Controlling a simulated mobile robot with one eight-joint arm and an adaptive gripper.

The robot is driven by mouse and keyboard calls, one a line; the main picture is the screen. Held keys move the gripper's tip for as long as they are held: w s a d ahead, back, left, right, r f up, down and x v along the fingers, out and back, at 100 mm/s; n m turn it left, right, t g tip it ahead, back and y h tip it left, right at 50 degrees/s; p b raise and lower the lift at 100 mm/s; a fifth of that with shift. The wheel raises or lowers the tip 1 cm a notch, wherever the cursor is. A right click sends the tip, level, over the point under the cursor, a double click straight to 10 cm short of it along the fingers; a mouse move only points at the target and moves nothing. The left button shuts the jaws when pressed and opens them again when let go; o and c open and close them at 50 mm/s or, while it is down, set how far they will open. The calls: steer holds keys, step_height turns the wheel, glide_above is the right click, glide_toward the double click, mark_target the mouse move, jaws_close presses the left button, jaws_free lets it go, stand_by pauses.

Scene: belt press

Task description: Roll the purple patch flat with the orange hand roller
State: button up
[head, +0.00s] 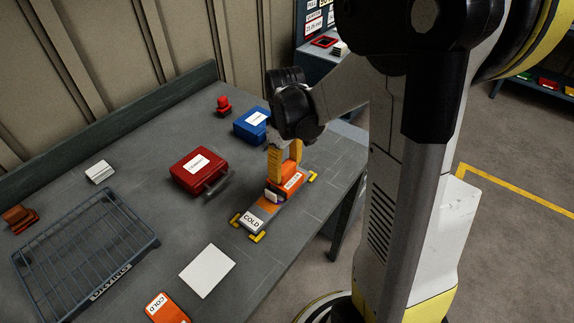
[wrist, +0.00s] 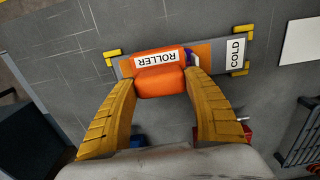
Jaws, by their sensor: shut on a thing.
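The orange hand roller (head: 289,179), labelled ROLLER, stands on a grey plate with yellow corner brackets. My gripper (head: 283,152) is shut on the roller's orange grip from above. In the wrist view, the yellow fingers of my gripper (wrist: 160,85) close on either side of the orange roller (wrist: 158,61). A small purple sliver, the purple patch (wrist: 189,56), shows beside the roller's end, next to a pale part. Most of the patch is hidden by the roller, and I cannot tell whether they touch. An orange strip lies under it, beside a COLD block (head: 252,220).
A red case (head: 195,171) and a blue case (head: 250,124) stand behind the plate. A wire rack (head: 85,252) is at the left, a white sheet (head: 207,270) and an orange COLD piece (head: 168,307) in front. The bench right of the plate is clear.

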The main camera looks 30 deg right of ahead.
steer(key=shift+s+a, duration=0.1)
stand_by(0.3)
step_height(320, 180, up, 7)
steer(key=p, duration=0.5)
steer(key=shift+f, duration=0.1)
stand_by(0.5)
steer(key=shift+w+d+f+b, duration=0.2)
steer(key=shift+d+f+b, duration=0.15)
steer(key=shift+d+f, duration=0.15)
steer(key=shift+w+d+f+b, duration=0.2)
steer(key=shift+d+f+b, duration=0.15)
steer(key=shift+d+f, duration=0.1)
steer(key=shift+r, duration=0.1)
